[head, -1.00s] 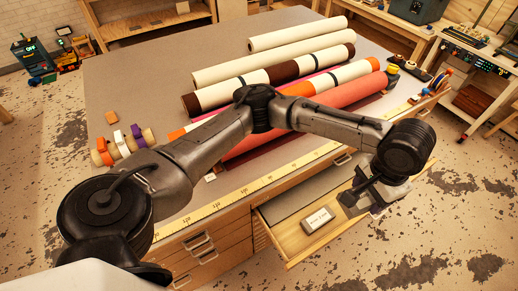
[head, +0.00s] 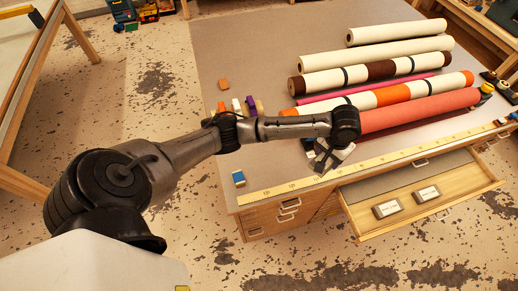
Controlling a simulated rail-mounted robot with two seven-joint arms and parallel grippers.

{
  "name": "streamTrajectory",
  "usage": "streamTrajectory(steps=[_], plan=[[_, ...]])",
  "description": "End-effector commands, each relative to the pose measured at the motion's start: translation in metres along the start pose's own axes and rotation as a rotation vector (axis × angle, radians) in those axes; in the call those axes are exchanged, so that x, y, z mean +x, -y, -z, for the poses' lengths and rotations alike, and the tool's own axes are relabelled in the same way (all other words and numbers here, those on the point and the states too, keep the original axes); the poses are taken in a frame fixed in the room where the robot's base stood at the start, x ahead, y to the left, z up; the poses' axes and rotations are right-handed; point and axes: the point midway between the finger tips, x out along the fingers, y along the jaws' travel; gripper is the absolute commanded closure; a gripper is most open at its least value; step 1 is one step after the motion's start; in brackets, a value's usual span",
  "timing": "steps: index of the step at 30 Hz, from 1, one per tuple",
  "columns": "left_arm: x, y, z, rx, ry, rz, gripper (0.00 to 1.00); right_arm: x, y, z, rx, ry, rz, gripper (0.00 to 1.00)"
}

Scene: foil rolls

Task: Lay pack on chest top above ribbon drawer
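An open drawer (head: 460,207) at the chest's front right holds two small dark blocks with pale labels, a left one (head: 388,209) and a right one (head: 427,193). Their writing is too small to read, and I cannot tell which thing is the pack. The chest top (head: 285,168) is grey, with a yellow measuring strip along its front edge. My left gripper (head: 322,160) hangs by that edge, left of the open drawer and apart from both blocks. Its fingers are too unclear to tell open from shut. No label marks a ribbon drawer. My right gripper is out of view.
Several long rolls (head: 375,70) cover the back right of the top. Small ribbon rolls (head: 252,104) stand behind my arm, partly hidden. An orange block (head: 224,85) and a blue-and-white block (head: 238,178) lie at the left. The front left is mostly clear.

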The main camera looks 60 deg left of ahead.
Motion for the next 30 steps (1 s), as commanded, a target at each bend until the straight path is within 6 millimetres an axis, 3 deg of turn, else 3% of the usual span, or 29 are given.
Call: streamTrajectory(steps=[1, 3, 9, 15, 21, 30], plan=[[-0.001, 0.018, -0.004, -0.041, 0.012, 0.003, 0.68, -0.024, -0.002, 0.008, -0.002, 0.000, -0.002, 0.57], [0.012, 0.042, -0.007, -0.092, 0.011, 0.004, 0.68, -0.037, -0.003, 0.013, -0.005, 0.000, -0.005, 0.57], [0.043, 0.110, -0.027, -0.208, 0.007, 0.003, 0.68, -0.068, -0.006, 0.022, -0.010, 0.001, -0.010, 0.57], [0.063, 0.160, -0.051, -0.278, 0.004, 0.002, 0.68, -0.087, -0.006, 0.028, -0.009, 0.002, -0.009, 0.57], [0.075, 0.186, -0.064, -0.307, 0.001, 0.000, 0.68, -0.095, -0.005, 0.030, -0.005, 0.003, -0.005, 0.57], [0.120, 0.191, -0.067, -0.314, 0.000, 0.000, 0.68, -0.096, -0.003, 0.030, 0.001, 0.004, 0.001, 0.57]])
